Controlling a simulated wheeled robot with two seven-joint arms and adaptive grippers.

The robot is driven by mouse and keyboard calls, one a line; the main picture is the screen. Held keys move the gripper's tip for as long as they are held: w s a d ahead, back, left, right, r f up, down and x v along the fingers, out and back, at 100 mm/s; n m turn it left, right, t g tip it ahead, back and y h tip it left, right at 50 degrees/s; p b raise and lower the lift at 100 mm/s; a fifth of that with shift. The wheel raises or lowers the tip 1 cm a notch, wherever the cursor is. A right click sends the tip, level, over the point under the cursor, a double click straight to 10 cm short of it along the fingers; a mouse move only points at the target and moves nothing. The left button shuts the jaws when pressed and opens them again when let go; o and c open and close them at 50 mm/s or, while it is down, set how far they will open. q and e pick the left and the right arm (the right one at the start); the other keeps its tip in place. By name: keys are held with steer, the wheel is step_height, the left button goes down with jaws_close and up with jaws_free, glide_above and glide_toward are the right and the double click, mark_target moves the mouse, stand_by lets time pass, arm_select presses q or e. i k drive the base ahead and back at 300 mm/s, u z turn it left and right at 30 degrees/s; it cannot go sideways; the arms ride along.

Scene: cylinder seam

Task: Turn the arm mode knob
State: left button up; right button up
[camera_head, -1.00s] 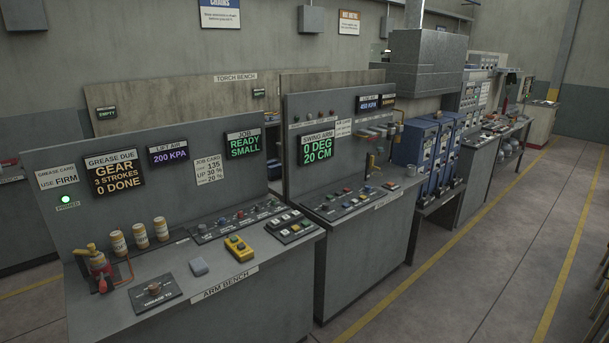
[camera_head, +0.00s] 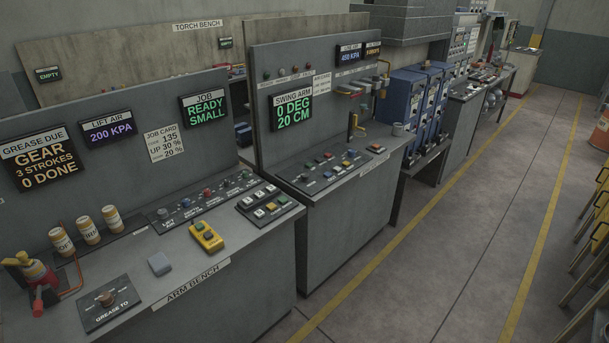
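No label reading arm mode can be made out, so I cannot tell which control is the arm mode knob. The swing arm bench (camera_head: 350,215) carries a sloped control panel (camera_head: 333,168) with several small coloured buttons and knobs, too small to read. Above it a swing arm display (camera_head: 292,110) reads 0 DEG, 20 CM. On the arm bench (camera_head: 215,290) at left, a round brown knob (camera_head: 106,299) sits on a dark plate labelled GREASE TO. A row of lift controls (camera_head: 207,195) stands behind. Neither of my grippers is in view.
A yellow pendant (camera_head: 206,236), a grey block (camera_head: 159,264), several orange-and-white cans (camera_head: 88,230) and a grease pump (camera_head: 38,275) sit on the arm bench. Blue cabinets (camera_head: 408,105) stand beyond. Open floor (camera_head: 450,240) with yellow lines lies right; yellow-topped racks (camera_head: 590,215) edge it.

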mark_target(304, 176)
steer(key=z, duration=0.45)
steer(key=i, duration=1.7)
steer(key=u, duration=0.65)
steer(key=i, duration=0.95)
steer(key=u, duration=0.65)
